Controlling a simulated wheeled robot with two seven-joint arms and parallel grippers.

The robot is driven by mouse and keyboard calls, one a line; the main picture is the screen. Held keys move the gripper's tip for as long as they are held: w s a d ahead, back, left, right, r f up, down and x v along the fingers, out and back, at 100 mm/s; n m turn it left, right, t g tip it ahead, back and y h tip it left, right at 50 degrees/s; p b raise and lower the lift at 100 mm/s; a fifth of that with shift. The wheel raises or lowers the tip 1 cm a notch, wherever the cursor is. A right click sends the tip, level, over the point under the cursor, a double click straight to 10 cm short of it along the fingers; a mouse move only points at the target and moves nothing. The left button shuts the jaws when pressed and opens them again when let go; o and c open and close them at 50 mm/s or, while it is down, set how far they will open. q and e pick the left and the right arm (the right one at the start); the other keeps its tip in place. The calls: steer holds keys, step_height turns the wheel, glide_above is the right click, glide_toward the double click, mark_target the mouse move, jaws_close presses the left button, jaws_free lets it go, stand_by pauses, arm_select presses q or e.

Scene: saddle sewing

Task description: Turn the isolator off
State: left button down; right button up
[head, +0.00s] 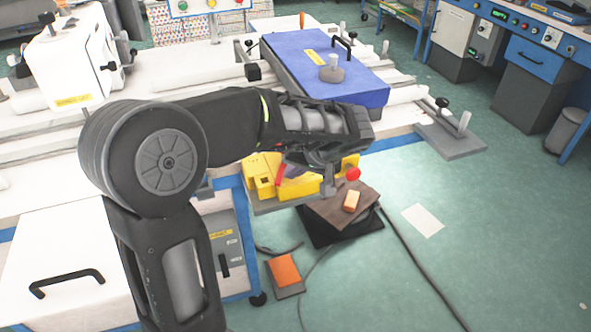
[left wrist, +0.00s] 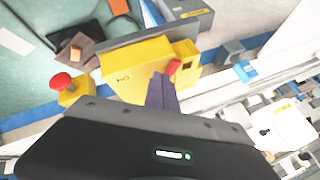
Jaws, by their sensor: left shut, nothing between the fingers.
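A yellow box (head: 262,172) stands at the front edge of the white table, partly hidden by my left arm. It carries a red lever (head: 280,174), which I take to be the isolator handle. The left wrist view shows the box (left wrist: 135,70) and the red lever (left wrist: 173,68) near its right end. A red round button (head: 353,174) sits on a smaller yellow housing; it also shows in the left wrist view (left wrist: 61,81). My left gripper (head: 293,170) is shut and empty, its purple-grey fingers (left wrist: 161,93) close beside the red lever. I cannot tell whether they touch. My right gripper is not in view.
A blue padded board (head: 322,68) with a black handle lies on the table behind my arm. Below the box are a dark pedal (head: 345,215) with an orange block (head: 351,201), an orange pad (head: 285,271) and cables on the green floor. The floor at right is mostly clear.

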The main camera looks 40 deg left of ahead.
arm_select(q)
steer(key=shift+s+a+m+t+b, duration=0.25)
steer(key=shift+m+t+b, duration=0.1)
steer(key=shift+m+b, duration=0.2)
steer(key=shift+s+a+m+t+b, duration=0.25)
steer(key=shift+m+t+b, duration=0.1)
steer(key=shift+m+b, duration=0.2)
steer(key=shift+s+a+f+m+t+h+b, duration=0.1)
steer(key=shift+s+a+m+t+h+b, duration=0.2)
steer(key=shift+m+t+h+b, duration=0.25)
steer(key=shift+s+a+m+t+h+b, duration=0.3)
steer(key=shift+a+m+b, duration=0.2)
steer(key=shift+m, duration=0.45)
steer(key=shift+s+a+m+t+h+b, duration=0.2)
steer(key=shift+a+m+t+h+b, duration=0.25)
steer(key=shift+a+m, duration=0.55)
steer(key=shift+s+a+b, duration=0.1)
steer(key=shift+a+b, duration=0.45)
steer(key=shift+b, duration=0.05)
steer(key=shift+a, duration=0.4)
